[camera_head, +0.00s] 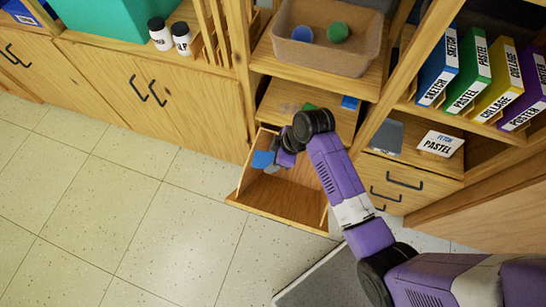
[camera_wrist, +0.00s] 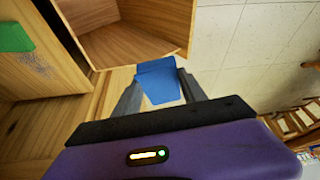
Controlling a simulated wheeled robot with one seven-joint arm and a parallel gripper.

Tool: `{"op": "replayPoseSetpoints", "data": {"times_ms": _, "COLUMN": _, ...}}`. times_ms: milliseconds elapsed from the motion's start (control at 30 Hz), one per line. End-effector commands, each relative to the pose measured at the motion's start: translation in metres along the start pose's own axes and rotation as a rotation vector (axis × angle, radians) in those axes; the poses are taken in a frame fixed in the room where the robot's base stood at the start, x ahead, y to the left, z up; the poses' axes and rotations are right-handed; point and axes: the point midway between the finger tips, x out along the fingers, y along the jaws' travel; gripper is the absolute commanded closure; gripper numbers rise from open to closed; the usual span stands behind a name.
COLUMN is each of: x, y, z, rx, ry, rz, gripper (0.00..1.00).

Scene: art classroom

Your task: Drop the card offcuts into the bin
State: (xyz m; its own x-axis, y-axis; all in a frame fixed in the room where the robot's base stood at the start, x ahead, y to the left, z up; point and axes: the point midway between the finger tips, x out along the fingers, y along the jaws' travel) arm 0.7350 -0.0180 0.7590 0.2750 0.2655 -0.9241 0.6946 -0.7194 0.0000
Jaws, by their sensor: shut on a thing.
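My gripper (camera_head: 274,163) is shut on a blue card piece (camera_head: 263,160), held over an open wooden drawer or box in the cabinet. In the wrist view the blue card (camera_wrist: 158,82) shows between the two fingers of my gripper (camera_wrist: 160,88). A green piece (camera_head: 308,107) and another blue piece (camera_head: 349,102) lie on the shelf behind; the green piece also shows in the wrist view (camera_wrist: 14,37). My arm partly hides that shelf. I cannot tell which container is the bin.
The open wooden drawer or box (camera_head: 285,198) juts out over the tiled floor. A tan tub (camera_head: 358,55) with a blue and a green ball stands on the shelf above. Coloured folders (camera_head: 480,80) and a PASTEL sign (camera_head: 440,144) are at right. Floor at left is clear.

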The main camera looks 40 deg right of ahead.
Motion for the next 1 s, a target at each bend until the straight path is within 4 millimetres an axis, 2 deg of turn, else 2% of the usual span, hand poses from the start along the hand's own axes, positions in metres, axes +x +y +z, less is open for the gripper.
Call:
{"op": "replayPoseSetpoints", "data": {"times_ms": 167, "x": -0.001, "y": 0.000, "z": 0.000, "rx": 0.000, "ry": 0.000, "rz": 0.000, "gripper": 0.89}}
{"op": "replayPoseSetpoints", "data": {"times_ms": 200, "x": -0.001, "y": 0.000, "z": 0.000, "rx": 0.000, "ry": 0.000, "rz": 0.000, "gripper": 0.45}}
{"op": "replayPoseSetpoints", "data": {"times_ms": 300, "x": -0.001, "y": 0.000, "z": 0.000, "rx": 0.000, "ry": 0.000, "rz": 0.000, "gripper": 0.26}}
{"op": "replayPoseSetpoints", "data": {"times_ms": 667, "x": -0.004, "y": 0.000, "z": 0.000, "rx": 0.001, "ry": 0.001, "rz": 0.001, "gripper": 0.26}}
{"op": "replayPoseSetpoints", "data": {"times_ms": 767, "x": -0.014, "y": 0.001, "z": -0.001, "rx": 0.001, "ry": 0.002, "rz": 0.002, "gripper": 0.26}}
{"op": "replayPoseSetpoints", "data": {"times_ms": 1000, "x": -0.053, "y": 0.000, "z": -0.001, "rx": 0.000, "ry": 0.002, "rz": 0.003, "gripper": 0.26}}
